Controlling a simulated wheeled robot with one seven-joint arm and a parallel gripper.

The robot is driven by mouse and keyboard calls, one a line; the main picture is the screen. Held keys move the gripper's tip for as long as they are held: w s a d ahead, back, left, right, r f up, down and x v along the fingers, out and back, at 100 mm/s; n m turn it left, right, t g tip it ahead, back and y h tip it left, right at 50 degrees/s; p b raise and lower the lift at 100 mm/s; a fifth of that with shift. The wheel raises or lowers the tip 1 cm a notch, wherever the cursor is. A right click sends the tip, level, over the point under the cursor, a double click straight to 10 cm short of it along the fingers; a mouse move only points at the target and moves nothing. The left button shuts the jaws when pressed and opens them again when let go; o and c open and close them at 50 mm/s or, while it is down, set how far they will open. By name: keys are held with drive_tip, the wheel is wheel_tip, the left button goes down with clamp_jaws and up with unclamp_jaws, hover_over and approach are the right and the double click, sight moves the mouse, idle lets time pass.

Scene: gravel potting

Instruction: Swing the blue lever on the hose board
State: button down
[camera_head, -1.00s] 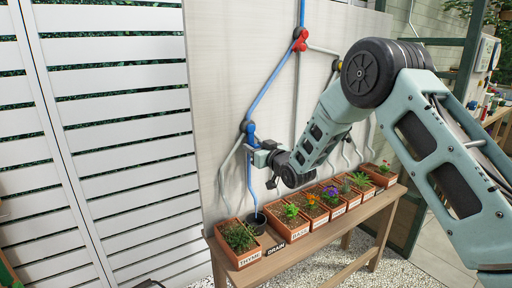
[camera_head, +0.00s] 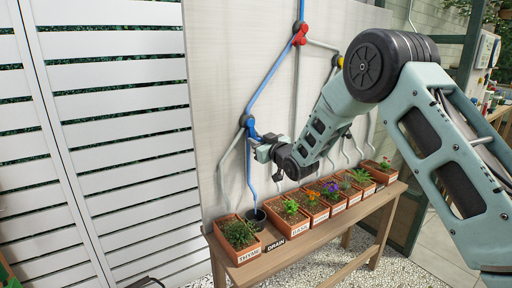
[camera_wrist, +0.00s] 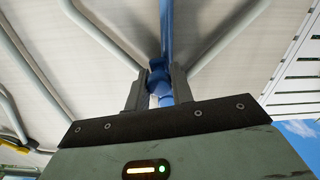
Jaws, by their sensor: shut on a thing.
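The blue lever (camera_head: 252,132) sits on the hose board (camera_head: 222,60), at a round grey joint below the long blue hose. My gripper (camera_head: 258,142) is at the lever, coming from the right, and is shut on it. In the wrist view the lever (camera_wrist: 159,82) shows between the two grey fingers of my gripper (camera_wrist: 158,90), with the blue pipe running up behind it. My fingers hide part of the lever.
A red lever (camera_head: 300,36) and a yellow one (camera_head: 339,62) are higher on the board. Below, a wooden bench (camera_head: 330,234) holds several labelled planters and a black drain pot (camera_head: 255,219). White slatted panels (camera_head: 120,105) stand to the left.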

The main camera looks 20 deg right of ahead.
drive_tip(key=shift+w+d+r+n+b, duration=0.2)
drive_tip(key=shift+d+n+b, duration=0.2)
drive_tip(key=shift+n+b, duration=0.55)
drive_tip(key=shift+w+d+r+n+b, duration=0.15)
drive_tip(key=shift+d+n+b, duration=0.25)
drive_tip(key=shift+n+b, duration=0.5)
drive_tip(key=shift+w+d+r+n+b, duration=0.1)
drive_tip(key=shift+d+r+n+b, duration=0.25)
drive_tip(key=shift+n+b, duration=0.6)
drive_tip(key=shift+d+f, duration=0.1)
drive_tip(key=c, duration=1.3)
unclamp_jaws()
drive_tip(key=shift+o, duration=0.2)
drive_tip(key=v, duration=1.7)
drive_tip(key=shift+s+b, duration=0.25)
drive_tip(key=shift+b, duration=0.1)
